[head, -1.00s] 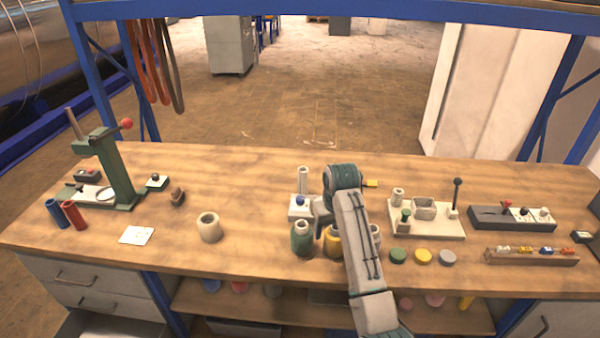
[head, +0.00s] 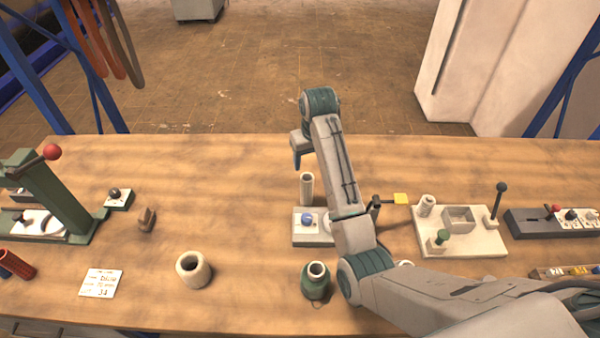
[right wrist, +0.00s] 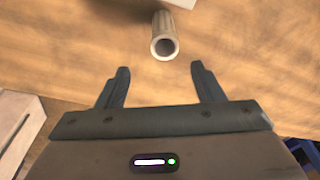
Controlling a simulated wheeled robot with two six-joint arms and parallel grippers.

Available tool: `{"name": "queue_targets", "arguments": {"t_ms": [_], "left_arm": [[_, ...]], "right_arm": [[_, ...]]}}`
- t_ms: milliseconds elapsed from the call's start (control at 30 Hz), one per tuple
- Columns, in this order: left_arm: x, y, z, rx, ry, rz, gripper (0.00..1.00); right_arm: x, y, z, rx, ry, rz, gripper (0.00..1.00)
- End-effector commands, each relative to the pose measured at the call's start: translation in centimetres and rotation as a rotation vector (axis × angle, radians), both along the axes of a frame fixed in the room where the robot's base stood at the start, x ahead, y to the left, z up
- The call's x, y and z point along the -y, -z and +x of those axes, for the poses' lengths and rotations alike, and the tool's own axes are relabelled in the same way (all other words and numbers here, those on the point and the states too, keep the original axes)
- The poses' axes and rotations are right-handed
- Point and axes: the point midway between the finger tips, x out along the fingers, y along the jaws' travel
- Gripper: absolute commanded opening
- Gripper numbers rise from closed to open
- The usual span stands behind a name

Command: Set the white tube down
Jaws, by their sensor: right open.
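The white tube (head: 307,188) stands upright on the wooden bench, just behind a small pale block with a blue knob (head: 307,218). My right gripper (head: 297,161) is above and a little behind the tube in the head view. In the right wrist view the jaws of that gripper (right wrist: 159,66) are apart with nothing between them. The open round end of the white tube (right wrist: 165,46) shows just beyond the fingertips, clear of both. My left gripper is in neither view.
A green jar (head: 316,281) and a cream ring-shaped pot (head: 193,269) stand nearer the front edge. A pale fixture board (head: 470,242) lies to the right, a green press (head: 50,195) to the left. The bench between the press and the tube is mostly clear.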

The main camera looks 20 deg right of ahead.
Motion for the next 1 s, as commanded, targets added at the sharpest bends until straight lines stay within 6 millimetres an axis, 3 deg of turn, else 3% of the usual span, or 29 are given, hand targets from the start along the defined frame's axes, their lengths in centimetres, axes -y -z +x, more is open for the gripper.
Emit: {"name": "queue_targets", "arguments": {"t_ms": [133, 300, 500, 733, 1000], "left_arm": [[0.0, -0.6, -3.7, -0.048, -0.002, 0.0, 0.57], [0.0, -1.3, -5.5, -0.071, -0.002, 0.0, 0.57], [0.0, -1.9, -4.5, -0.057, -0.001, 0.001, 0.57], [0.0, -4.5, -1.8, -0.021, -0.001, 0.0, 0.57], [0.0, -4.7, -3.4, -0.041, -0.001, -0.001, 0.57]], "right_arm": [[0.0, 1.5, 0.2, -0.005, 0.0, -0.001, 0.61], [-0.1, 4.1, 0.5, -0.004, 0.0, 0.0, 0.61], [-0.2, 5.7, 0.7, -0.003, 0.0, 0.0, 0.61], [-0.8, 8.2, 0.6, -0.006, 0.0, 0.0, 0.61], [-0.8, 10.7, 1.0, -0.001, 0.0, 0.0, 0.61]]}}
